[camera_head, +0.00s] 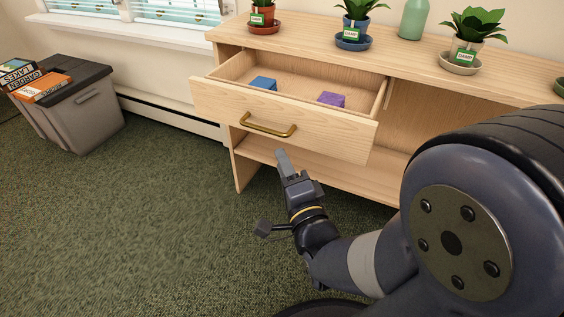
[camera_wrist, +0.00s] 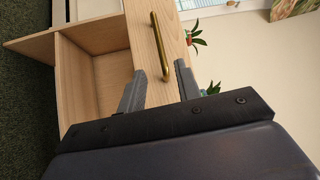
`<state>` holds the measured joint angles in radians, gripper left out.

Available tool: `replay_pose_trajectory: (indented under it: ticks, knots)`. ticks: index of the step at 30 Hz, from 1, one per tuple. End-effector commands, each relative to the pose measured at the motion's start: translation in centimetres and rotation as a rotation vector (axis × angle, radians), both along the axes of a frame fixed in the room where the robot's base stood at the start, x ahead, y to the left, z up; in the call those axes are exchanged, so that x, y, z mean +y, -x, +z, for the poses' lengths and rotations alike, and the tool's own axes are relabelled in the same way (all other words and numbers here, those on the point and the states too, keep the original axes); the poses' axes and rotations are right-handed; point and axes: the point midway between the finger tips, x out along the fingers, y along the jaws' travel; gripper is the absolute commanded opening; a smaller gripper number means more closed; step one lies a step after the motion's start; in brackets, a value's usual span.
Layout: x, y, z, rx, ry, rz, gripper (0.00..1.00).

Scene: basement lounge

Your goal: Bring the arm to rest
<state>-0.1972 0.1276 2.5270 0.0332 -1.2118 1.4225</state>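My gripper (camera_head: 284,163) is in front of and below the brass handle (camera_head: 268,125) of the open drawer (camera_head: 325,133). In the wrist view my gripper (camera_wrist: 158,82) has its two fingers spread apart with nothing held between them. The brass handle (camera_wrist: 160,46) shows beyond the fingertips, apart from them. The drawer is pulled out and holds a blue block (camera_head: 263,83) and a purple block (camera_head: 331,100).
The wooden cabinet (camera_head: 400,62) bears several potted plants and a green bottle (camera_head: 413,19). A grey bin (camera_head: 84,118) with books on its lid stands at the left. The green carpet (camera_head: 130,220) is clear at the lower left.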

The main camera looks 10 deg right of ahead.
Motion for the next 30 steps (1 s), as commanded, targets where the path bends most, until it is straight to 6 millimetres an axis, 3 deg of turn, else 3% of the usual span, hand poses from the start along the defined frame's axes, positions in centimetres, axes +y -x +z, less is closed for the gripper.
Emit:
replay_pose_trajectory:
  ticks: [11,30]
  knots:
    - [0.1,-0.7,0.2,0.000,0.000,0.000,0.32]
    - [1.5,-9.1,1.4,0.001,0.000,-0.001,0.32]
